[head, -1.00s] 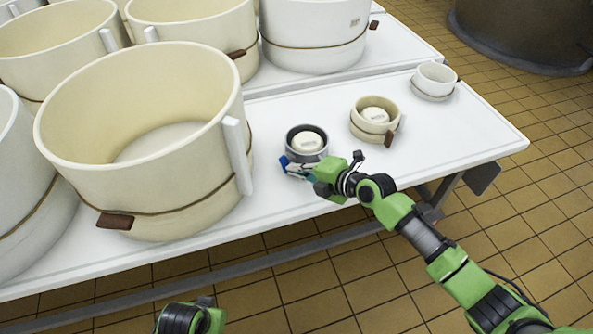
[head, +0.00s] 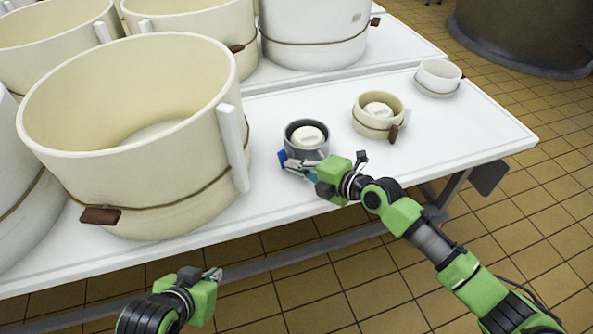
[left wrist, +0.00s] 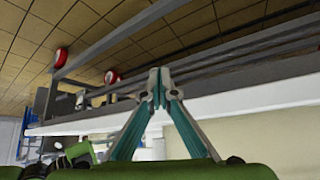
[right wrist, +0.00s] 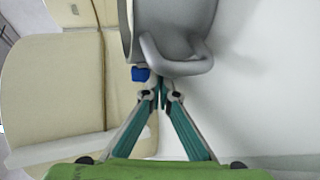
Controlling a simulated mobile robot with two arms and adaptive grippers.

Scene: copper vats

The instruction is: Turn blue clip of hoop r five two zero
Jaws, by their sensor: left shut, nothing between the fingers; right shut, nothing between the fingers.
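The small grey metal hoop (head: 305,152) stands on the white table with a cream round piece (head: 308,136) inside it. Its blue clip (head: 282,157) is on the left front side; it also shows in the right wrist view (right wrist: 140,74), left of the grey looped handle (right wrist: 182,66). My right gripper (head: 290,165) is shut and empty, its tips just short of the hoop's side, right of and close to the clip (right wrist: 161,98). Contact cannot be told. My left gripper (head: 217,273) is shut and empty, low in front of the table; its tips show in the left wrist view (left wrist: 159,72).
A large cream hoop (head: 130,95) stands left of the grey hoop. A small cream hoop (head: 372,128) with a brown clip and a small white one (head: 437,92) stand to the right. More large hoops fill the left and back. The table (head: 450,130) is clear at the right.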

